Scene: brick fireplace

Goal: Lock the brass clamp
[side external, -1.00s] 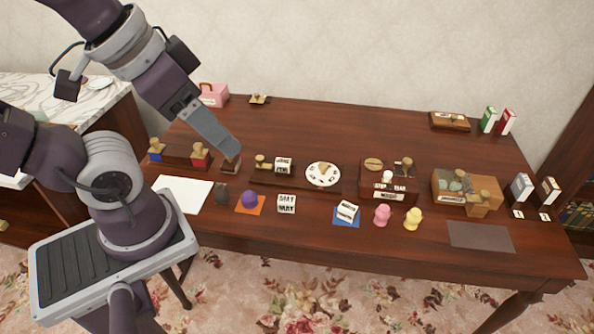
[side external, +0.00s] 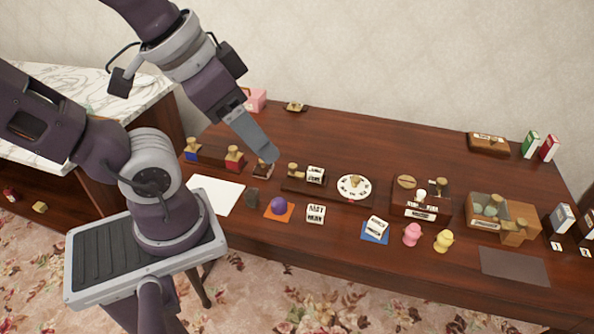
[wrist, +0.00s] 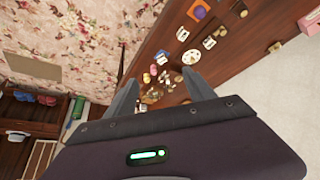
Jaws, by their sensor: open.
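My gripper (side external: 270,154) hangs above the left part of the wooden desk, near a small dark block with a brass-coloured top (side external: 262,170). In the wrist view the two fingers of my gripper (wrist: 160,88) are spread apart with nothing held between them. Several small brass-coloured pieces are on the desk: one on a small base at the back (side external: 294,107), one on a dark wooden strip (side external: 293,169), and one on the right-hand wooden box (side external: 520,224). They are too small for me to tell which is the brass clamp.
A white dial (side external: 354,187), a purple dome (side external: 278,205), pink (side external: 412,234) and yellow (side external: 444,240) figures, and lettered blocks crowd the desk. A white sheet (side external: 216,194) lies at the left. The desk's back middle (side external: 380,135) is clear.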

